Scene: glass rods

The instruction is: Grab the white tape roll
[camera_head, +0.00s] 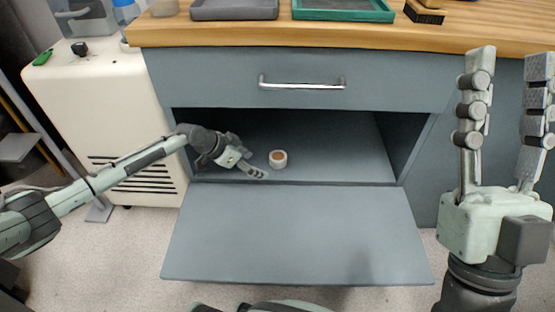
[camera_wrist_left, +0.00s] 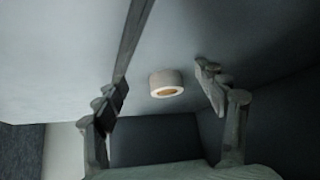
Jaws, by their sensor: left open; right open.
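The white tape roll (camera_head: 278,159), with a brown core, lies on the floor of the open cabinet compartment, near its middle. In the left wrist view the tape roll (camera_wrist_left: 166,84) is ahead of and between the open fingers, apart from both. My left gripper (camera_head: 256,162) reaches into the compartment just left of the roll and is open and empty. Its fingers (camera_wrist_left: 160,90) frame the roll in the wrist view. My right gripper (camera_head: 508,65) is raised at the right, open and empty, fingers pointing up.
The compartment's flap door (camera_head: 297,235) is folded down in front. A closed drawer (camera_head: 300,95) with a metal handle (camera_head: 302,84) is above. The wooden counter (camera_head: 340,36) holds a green tray (camera_head: 343,12) and a grey tray (camera_head: 234,10). A white cabinet (camera_head: 95,115) stands left.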

